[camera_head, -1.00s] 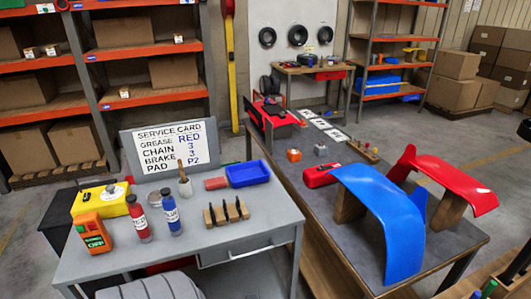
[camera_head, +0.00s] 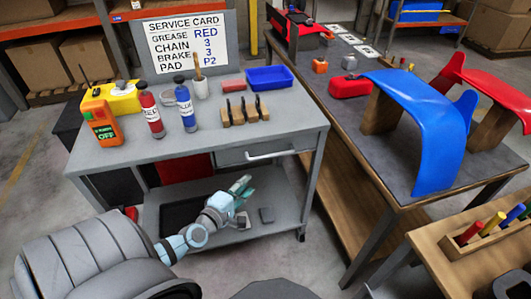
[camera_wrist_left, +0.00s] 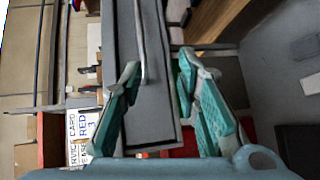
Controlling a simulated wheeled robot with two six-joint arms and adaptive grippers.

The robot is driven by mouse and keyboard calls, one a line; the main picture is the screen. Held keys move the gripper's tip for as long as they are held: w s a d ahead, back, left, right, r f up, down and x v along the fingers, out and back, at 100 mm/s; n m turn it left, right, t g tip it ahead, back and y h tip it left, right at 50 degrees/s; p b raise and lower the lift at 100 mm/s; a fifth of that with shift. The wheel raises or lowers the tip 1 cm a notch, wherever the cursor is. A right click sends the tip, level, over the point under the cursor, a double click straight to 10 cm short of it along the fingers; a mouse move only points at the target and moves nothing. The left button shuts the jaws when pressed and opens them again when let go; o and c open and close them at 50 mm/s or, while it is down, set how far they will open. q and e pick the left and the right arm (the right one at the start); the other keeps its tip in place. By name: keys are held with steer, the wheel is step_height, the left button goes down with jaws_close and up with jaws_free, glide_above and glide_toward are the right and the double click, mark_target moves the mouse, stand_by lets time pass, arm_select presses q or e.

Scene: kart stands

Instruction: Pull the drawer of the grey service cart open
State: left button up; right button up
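The grey service cart (camera_head: 300,112) stands in front of me in the head view. Its drawer (camera_head: 232,158) is under the top at the right, with a pale bar handle (camera_head: 272,155). The drawer front looks flush with the cart. My left gripper (camera_head: 243,184) is below and in front of the handle, apart from it. In the left wrist view my left gripper (camera_wrist_left: 158,62) is open, with teal pads apart. The handle (camera_wrist_left: 141,45) and drawer front (camera_wrist_left: 152,105) appear beyond and between the fingers, nothing gripped. My right gripper is not in view.
The cart top holds a service card (camera_head: 187,42), a yellow box (camera_head: 112,100), bottles, a blue tray (camera_head: 270,77) and a wooden tool holder (camera_head: 243,112). A dark workbench (camera_head: 400,170) stands to the right. A lower shelf (camera_head: 285,200) lies under the drawer.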

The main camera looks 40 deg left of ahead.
mark_target(269, 156)
arm_select(q)
steer(key=shift+n+t, duration=0.3)
steer(key=shift+n, duration=0.4)
steer(key=b+x, duration=0.1)
steer(key=x, duration=0.4)
steer(key=r+b+x, duration=0.1)
steer(key=x, duration=0.3)
steer(key=r+b+x, duration=0.1)
steer(key=x, duration=0.4)
steer(key=shift+w+d+r, duration=0.1)
steer(key=shift+w+d, duration=0.05)
steer(key=shift+w, duration=0.35)
jaws_close()
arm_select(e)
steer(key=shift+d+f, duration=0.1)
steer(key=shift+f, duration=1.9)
